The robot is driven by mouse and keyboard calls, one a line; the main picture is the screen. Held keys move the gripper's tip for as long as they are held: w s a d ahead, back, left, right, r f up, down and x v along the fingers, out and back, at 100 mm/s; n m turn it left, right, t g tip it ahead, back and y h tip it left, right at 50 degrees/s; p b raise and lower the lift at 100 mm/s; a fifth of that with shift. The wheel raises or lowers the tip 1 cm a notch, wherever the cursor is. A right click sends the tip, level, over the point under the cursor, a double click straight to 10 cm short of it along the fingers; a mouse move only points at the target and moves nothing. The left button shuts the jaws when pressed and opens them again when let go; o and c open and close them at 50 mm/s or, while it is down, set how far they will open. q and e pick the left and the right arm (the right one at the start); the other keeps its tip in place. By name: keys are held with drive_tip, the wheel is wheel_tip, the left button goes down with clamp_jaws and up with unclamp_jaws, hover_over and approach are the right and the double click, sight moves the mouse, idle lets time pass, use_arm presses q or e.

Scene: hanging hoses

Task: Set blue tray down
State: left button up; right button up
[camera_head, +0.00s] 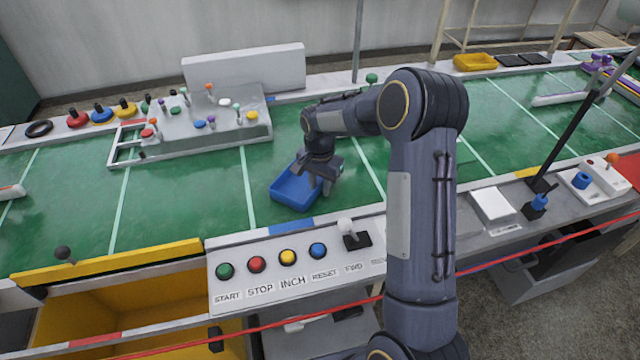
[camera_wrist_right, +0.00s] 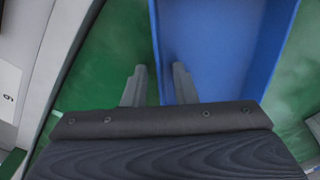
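The blue tray (camera_head: 296,190) is a shallow open box and looks empty. In the head view it appears to rest flat on the green belt, close to the front rail. My right gripper (camera_head: 326,185) is at the tray's right side, pointing down. In the right wrist view, its two fingers (camera_wrist_right: 160,82) straddle one wall of the blue tray (camera_wrist_right: 215,45), one outside and one inside. A gap shows between the fingers, wider than the wall, so the gripper looks open. My left gripper is not in view.
The green belt (camera_head: 190,190) is clear left of the tray. A grey fixture with coloured knobs (camera_head: 215,118) stands behind it. The button panel (camera_head: 290,265) lies in front. A yellow tray (camera_head: 475,62) sits at the back right. A red cord (camera_head: 520,255) crosses the front.

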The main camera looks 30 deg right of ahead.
drive_tip(key=shift+r, duration=0.35)
wheel_tip(320, 180, up, 11)
drive_tip(key=s+a+r+n+t+y, duration=0.1)
drive_tip(key=s+a+r+n, duration=0.1)
drive_tip(key=s+r, duration=0.3)
drive_tip(key=s+a+r+n+t+y, duration=0.1)
drive_tip(key=s+r+n, duration=0.15)
drive_tip(key=s, duration=0.55)
drive_tip(key=s+a+f+n+t+y, duration=0.1)
drive_tip(key=s+a+n, duration=0.2)
drive_tip(key=s, duration=0.5)
drive_tip(key=s+a+f+n+t, duration=0.2)
drive_tip(key=s+a+n, duration=0.1)
drive_tip(key=s, duration=0.5)
drive_tip(key=shift+a+t+y+p, duration=0.3)
drive_tip(key=shift+a+y+p, duration=0.1)
drive_tip(key=shift+a, duration=0.5)
